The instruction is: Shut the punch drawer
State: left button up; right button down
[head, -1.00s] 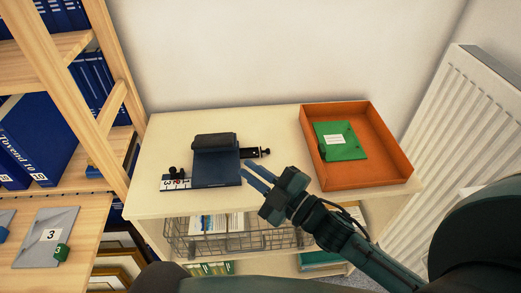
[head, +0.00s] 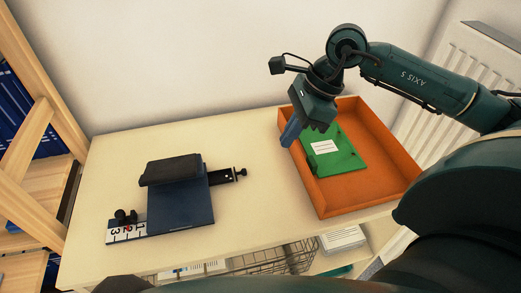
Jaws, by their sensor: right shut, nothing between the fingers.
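A dark blue hole punch (head: 180,205) stands on the cream tabletop, left of centre, with its black lever bar (head: 171,169) across the back. A black rail with a small knob (head: 228,175) sticks out from its right side. A white numbered strip (head: 126,231) with black knobs sticks out at its front left. I cannot tell which part is the drawer. My right gripper (head: 289,136) is shut and empty, pointing down by the left wall of the orange tray, apart from the punch and to its right. My left gripper is not in view.
The orange tray (head: 391,168) holds a green folder (head: 345,156) with a white label. A wire basket (head: 271,261) sits below the tabletop. Wooden shelving (head: 35,140) stands at left, a white radiator (head: 480,55) at right. The tabletop between punch and tray is clear.

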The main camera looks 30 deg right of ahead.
jog(key=d, duration=0.2)
send_near(251, 175)
jog(key=shift+h, duration=0.3)
jog(key=f, duration=0.1)
jog(key=d+f, duration=0.1)
jog(key=f, duration=0.3)
jog(key=shift+s+d, duration=0.15)
jog(key=shift+s, duration=0.25)
jog(key=a, duration=0.1)
jog(key=w+a, duration=0.1)
jog(key=a, duration=0.1)
jog(key=shift+w+f+p, duration=0.1)
jog(key=shift+f+p, duration=0.1)
jog(key=shift+p, duration=0.2)
jog(key=shift+w+a, duration=0.15)
jog(key=shift+a, duration=0.25)
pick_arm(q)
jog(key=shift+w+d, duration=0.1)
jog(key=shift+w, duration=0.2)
